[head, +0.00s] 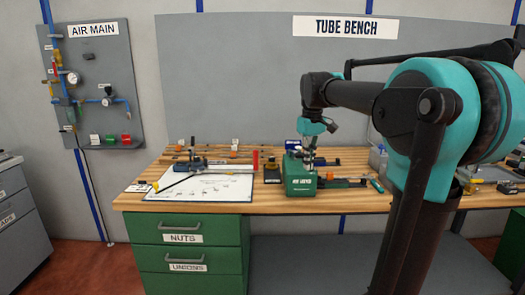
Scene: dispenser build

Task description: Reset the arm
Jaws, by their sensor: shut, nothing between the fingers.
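My arm reaches in from the right over the wooden bench (338,199) and bends down at the wrist. My gripper (311,163) points down, small in the head view, just above or in front of a green box-shaped device (301,187) with a white label. The gripper is shut and holds nothing that I can see. Whether its fingertips touch the device cannot be told from this view. My upper arm hides part of the bench's right side.
A white sheet (200,193) with a clamp-like tool lies left on the bench, beside a red cylinder (255,161). An orange-tipped tool (342,182) lies right of the green device. The AIR MAIN panel (96,70) hangs at left. Drawers (190,240) sit below; floor shows at left.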

